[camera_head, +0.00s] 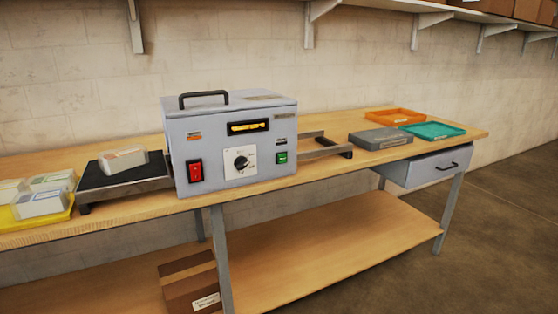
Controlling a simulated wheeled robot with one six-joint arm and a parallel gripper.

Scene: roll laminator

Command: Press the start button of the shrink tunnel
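The shrink tunnel (231,140) is a grey box-shaped machine with a black top handle, standing on the wooden bench. On its front face are a red rocker switch (195,171) at the left, a dial (241,162) on a white plate in the middle, and a small green button (281,157) at the right. The green button looks like the start button, but its label is too small to read. A dark window with a yellow strip (248,127) is above the dial. My gripper is not in view, and nothing covers the front panel.
A white packet (123,159) sits on the black infeed (100,178) at left. More packets (45,195) are on a yellow tray. Right of the machine are an outfeed (320,146), a grey box (380,138), and orange (395,117) and teal (433,130) trays. A carton (190,283) is below.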

